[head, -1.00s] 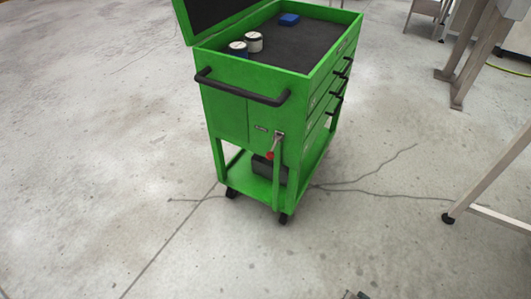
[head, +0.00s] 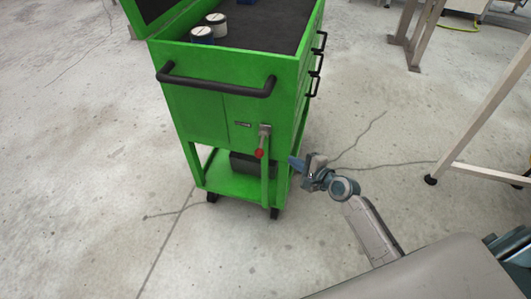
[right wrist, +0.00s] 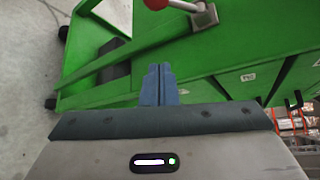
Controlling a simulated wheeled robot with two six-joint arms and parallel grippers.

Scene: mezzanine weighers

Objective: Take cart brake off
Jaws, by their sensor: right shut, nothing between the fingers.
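The green cart (head: 215,60) stands in the middle of the head view, with a black push handle (head: 215,86) across its near end. The brake lever (head: 263,140), a metal lever with a red knob (head: 259,153), hangs downward on the near end panel, close to its right corner. In the right wrist view the red knob (right wrist: 156,4) and the lever's metal mount (right wrist: 205,16) show at the top edge. My right gripper (head: 296,163) is just right of the lever and apart from it. Its blue fingers (right wrist: 159,84) are together and empty. My left gripper is not in view.
Two cans (head: 215,22) stand on the cart's black top, beside the raised lid (head: 150,10). A dark box (head: 243,163) sits on the lower shelf. Table legs (head: 480,110) stand at the right. The floor left of the cart is clear.

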